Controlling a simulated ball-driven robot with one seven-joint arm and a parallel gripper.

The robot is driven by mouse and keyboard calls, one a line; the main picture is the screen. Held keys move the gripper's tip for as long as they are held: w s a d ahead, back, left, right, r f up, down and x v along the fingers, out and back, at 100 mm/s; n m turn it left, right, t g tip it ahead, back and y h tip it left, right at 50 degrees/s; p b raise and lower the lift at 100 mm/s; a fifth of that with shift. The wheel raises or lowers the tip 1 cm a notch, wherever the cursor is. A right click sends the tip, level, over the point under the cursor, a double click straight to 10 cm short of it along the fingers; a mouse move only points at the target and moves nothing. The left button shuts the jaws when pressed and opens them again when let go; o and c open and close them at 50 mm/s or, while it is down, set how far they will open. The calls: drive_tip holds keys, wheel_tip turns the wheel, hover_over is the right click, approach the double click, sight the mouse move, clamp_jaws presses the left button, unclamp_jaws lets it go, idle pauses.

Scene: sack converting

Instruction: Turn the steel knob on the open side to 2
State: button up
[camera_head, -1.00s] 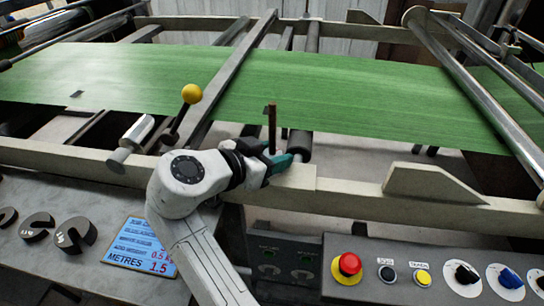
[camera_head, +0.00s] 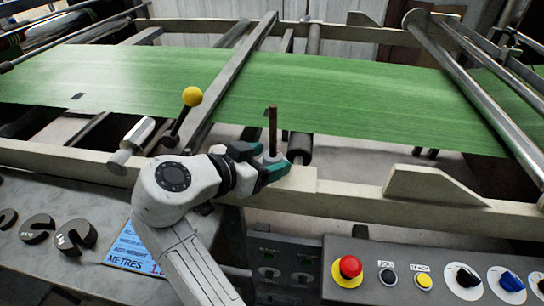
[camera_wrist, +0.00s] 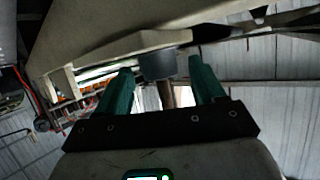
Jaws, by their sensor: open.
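My gripper (camera_head: 262,162) is open at the near rail, its teal fingers on either side of a grey round collar (camera_head: 273,156) with a brown upright rod (camera_head: 272,128). The wrist view shows the collar (camera_wrist: 158,66) and rod (camera_wrist: 167,96) between the spread fingers (camera_wrist: 160,88), with gaps on both sides. A shiny steel handle-like piece (camera_head: 138,133) sits on the rail further left, apart from the gripper. I cannot tell which of these is the named steel knob. No number 2 is readable.
A yellow-ball lever (camera_head: 191,97) stands left of my gripper. Green web (camera_head: 330,95) runs behind the pale rail (camera_head: 345,200). The front panel has a red button (camera_head: 347,270), black knob (camera_head: 464,279) and blue knob (camera_head: 510,281). Slotted weights (camera_head: 75,236) lie left beside a blue display (camera_head: 128,250).

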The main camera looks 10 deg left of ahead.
drive_tip(key=v, duration=0.8)
drive_tip(key=shift+s+a, duration=0.15)
drive_tip(key=shift+s, duration=0.05)
drive_tip(key=shift+r, duration=0.1)
